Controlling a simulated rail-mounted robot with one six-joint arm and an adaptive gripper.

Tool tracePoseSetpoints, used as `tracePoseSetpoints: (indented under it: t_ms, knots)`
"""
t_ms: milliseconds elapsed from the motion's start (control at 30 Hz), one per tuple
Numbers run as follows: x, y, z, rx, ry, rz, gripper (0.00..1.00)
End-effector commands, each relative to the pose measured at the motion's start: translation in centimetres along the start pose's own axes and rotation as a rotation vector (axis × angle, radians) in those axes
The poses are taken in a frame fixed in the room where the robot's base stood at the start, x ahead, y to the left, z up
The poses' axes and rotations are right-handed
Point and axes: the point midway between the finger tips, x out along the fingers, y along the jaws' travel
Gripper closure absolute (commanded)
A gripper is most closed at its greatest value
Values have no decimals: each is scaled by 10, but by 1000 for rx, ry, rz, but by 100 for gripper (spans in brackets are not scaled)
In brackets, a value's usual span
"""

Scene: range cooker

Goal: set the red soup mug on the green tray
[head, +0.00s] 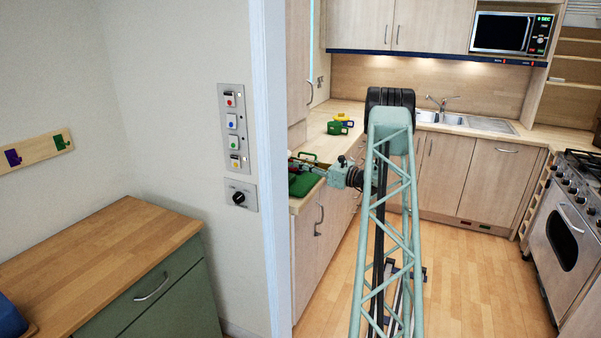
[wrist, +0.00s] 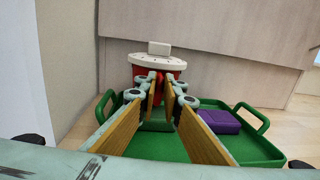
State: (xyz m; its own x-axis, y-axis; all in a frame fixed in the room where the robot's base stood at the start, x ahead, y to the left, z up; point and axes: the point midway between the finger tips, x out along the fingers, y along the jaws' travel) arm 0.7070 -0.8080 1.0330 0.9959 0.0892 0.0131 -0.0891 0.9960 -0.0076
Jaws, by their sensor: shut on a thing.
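The red soup mug (wrist: 174,65) has a pale speckled lid with a block-shaped knob. In the wrist view it is upright at the far side of the green tray (wrist: 262,150). My gripper (wrist: 161,85) is shut on the near side of the mug, its two wood-coloured fingers reaching out over the tray. The fingers hide the mug's lower part, so I cannot tell whether it touches the tray. In the head view the tray (head: 303,187) lies on the near left end of the counter, with my gripper (head: 303,162) just above it. The mug is hardly visible there.
A purple block-like thing (wrist: 219,121) sits in the tray, right of my fingers. A wooden panel stands close behind the mug. Green (head: 334,128) and yellow (head: 343,117) things stand farther back on the counter. A wall edge (head: 270,170) stands left of the counter.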

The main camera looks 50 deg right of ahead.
Motion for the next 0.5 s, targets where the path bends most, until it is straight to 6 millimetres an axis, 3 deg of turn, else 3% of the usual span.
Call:
tracePoseSetpoints:
  t_ms: [300,500]
  knots:
    - [0,0,-28,1,-1,0,100]
    - [0,0,-34,0,-2,0,100]
